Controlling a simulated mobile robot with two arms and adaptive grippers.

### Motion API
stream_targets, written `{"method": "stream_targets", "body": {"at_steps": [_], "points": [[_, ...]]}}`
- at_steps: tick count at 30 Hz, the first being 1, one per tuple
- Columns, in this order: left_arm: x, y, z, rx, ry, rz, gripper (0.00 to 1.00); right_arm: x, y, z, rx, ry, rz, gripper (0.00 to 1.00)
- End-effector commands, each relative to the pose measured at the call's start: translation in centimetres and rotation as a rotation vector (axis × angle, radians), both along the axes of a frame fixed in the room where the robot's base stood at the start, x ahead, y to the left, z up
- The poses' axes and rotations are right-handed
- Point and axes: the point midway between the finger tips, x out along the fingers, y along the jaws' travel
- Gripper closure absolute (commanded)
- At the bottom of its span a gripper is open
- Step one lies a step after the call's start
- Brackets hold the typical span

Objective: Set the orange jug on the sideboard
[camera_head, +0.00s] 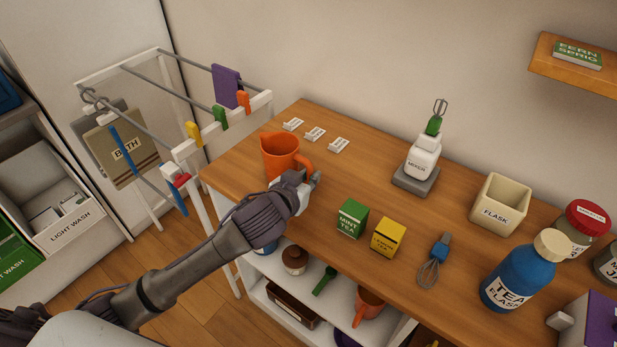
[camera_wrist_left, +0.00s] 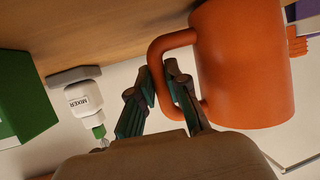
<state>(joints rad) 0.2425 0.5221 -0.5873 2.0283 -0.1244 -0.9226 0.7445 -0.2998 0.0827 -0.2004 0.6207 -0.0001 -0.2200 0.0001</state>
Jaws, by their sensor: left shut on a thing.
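The orange jug (camera_head: 279,157) is upright at the left end of the wooden sideboard (camera_head: 378,177), its handle turned toward my arm. My left gripper (camera_head: 305,184) is at that handle. In the left wrist view the fingers (camera_wrist_left: 160,82) are shut on the handle, beside the body of the jug (camera_wrist_left: 243,65). The jug's base is cut off in the wrist view and partly hidden by the gripper in the head view, so I cannot tell whether it touches the top. My right gripper is not in view.
Small white label cards (camera_head: 315,134) lie behind the jug. A green mint tea box (camera_head: 351,220), yellow lemon tea box (camera_head: 387,239) and mixer (camera_head: 422,160) stand to the right. A drying rack (camera_head: 186,150) is close at left. Bare wood lies between the cards and mixer.

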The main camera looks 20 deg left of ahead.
Motion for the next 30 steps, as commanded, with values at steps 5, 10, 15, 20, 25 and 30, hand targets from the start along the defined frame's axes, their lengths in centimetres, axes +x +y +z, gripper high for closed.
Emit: {"method": "stream_targets", "body": {"at_steps": [5,10,15,20,25,30], "points": [[0.0,0.0,-0.2,0.001,-0.003,0.001,1.0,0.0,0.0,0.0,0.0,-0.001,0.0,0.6],[0.0,0.0,-0.3,0.001,-0.003,0.001,1.0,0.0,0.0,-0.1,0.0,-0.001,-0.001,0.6],[0.0,0.0,-0.5,0.0,-0.001,0.001,0.68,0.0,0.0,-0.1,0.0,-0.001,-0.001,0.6],[0.0,0.0,-0.5,0.0,-0.001,0.001,0.6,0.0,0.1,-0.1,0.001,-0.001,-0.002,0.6],[0.0,0.0,-0.5,0.0,-0.001,0.001,0.6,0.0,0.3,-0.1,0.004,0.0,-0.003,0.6],[-1.0,0.1,0.1,-0.001,-0.001,-0.001,0.6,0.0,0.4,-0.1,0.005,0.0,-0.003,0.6]]}}
